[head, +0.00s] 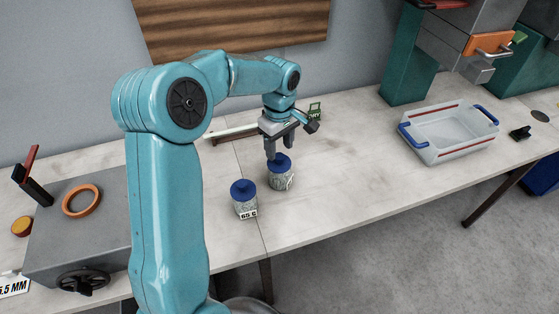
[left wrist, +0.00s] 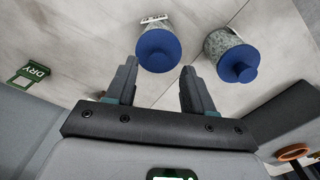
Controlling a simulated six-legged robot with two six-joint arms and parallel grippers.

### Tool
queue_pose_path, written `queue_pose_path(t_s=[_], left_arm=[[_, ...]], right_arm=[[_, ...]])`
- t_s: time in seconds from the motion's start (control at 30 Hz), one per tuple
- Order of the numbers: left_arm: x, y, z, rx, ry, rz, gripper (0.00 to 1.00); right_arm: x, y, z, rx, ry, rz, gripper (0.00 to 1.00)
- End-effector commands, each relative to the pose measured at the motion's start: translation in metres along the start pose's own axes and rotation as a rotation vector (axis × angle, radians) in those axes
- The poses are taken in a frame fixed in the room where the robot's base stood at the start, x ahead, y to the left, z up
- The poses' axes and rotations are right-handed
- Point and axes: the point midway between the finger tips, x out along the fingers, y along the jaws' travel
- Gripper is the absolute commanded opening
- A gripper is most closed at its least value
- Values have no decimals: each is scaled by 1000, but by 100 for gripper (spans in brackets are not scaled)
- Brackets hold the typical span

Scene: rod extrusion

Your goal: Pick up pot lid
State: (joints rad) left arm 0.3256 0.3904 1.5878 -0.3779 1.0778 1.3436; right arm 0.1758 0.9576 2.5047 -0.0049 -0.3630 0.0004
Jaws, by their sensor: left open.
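Two speckled grey pots with blue lids stand on the pale bench. The right pot (head: 283,181) has its blue lid (head: 279,161) on, just under my left gripper (head: 278,152). The left pot (head: 245,206) also wears a blue lid (head: 242,188) and has a "65 C" label near its base. In the left wrist view my left gripper (left wrist: 159,70) is open and empty. One blue lid (left wrist: 158,50) shows just beyond and between its fingertips; the other lid (left wrist: 237,65) lies to the right. I cannot tell whether a finger touches a lid. My right gripper is not in view.
A green "DRY" sign (head: 315,111) stands behind my left gripper. A clear tray with blue handles (head: 450,137) sits at the right. A grey block with an orange ring (head: 82,201) is at the left. Bare bench (head: 350,165) lies right of the pots.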

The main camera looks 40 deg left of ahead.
Motion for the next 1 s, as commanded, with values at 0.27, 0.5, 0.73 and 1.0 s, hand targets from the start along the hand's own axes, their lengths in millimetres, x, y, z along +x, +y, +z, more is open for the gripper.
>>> queue_pose_path(t_s=[0.27,0.5,0.73,1.0], left_arm=[[38,3,-3,-1,-1,-2,53],[40,3,-3,0,0,0,53],[39,3,-3,0,0,0,0],[40,3,-2,0,-1,-1,0]], right_arm=[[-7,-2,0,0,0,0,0],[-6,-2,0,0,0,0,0],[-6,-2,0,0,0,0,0],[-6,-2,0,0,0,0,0]])
